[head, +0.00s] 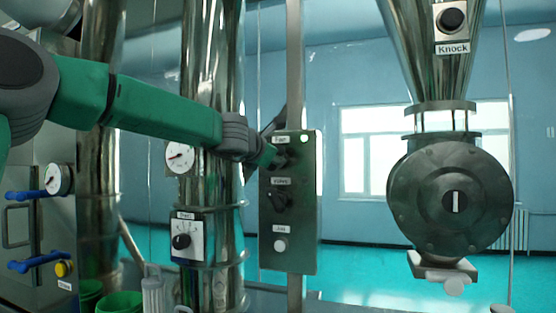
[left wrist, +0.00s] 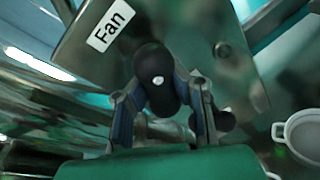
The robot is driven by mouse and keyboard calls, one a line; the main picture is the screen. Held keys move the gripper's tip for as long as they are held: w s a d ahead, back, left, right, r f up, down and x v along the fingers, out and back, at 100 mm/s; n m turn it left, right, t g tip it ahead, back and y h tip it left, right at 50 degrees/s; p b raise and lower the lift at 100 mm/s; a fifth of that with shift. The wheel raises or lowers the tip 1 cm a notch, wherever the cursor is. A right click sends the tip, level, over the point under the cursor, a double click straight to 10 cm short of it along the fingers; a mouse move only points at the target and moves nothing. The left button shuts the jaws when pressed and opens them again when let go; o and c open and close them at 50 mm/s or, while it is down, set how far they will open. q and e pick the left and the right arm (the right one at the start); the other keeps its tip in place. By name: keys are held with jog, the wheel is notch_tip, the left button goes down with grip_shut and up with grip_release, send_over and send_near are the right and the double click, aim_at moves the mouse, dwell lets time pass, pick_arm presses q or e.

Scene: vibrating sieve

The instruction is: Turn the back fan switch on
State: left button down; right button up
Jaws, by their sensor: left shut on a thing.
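A grey control panel (head: 306,215) hangs on a vertical post in the middle of the head view. It carries a top knob mostly hidden by my left gripper (head: 282,155). In the left wrist view, the black fan switch (left wrist: 152,62) with a white dot shows close up beside a label reading "Fan" (left wrist: 110,25). The fingers of my left gripper (left wrist: 163,108) are on both sides of it and shut on it. A small bright greenish lamp (head: 304,140) shows at the panel's upper right corner. My right gripper is not in view.
Below on the panel are a second black knob (head: 280,200) and a pale button (head: 280,245). A shiny steel pipe (head: 212,85) with a gauge (head: 180,157) and a dial box (head: 187,238) stands left. A round metal valve housing (head: 480,200) stands right.

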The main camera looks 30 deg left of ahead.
pick_arm(q)
jog(key=shift+r, duration=0.1)
jog(key=c, duration=1.4)
grip_release()
jog(key=shift+s, duration=0.15)
jog(key=shift+s+a+r, duration=0.1)
jog(key=shift+s, duration=0.15)
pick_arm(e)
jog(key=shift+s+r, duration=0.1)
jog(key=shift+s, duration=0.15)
pick_arm(q)
jog(key=shift+w, duration=0.1)
jog(key=v, duration=1.2)
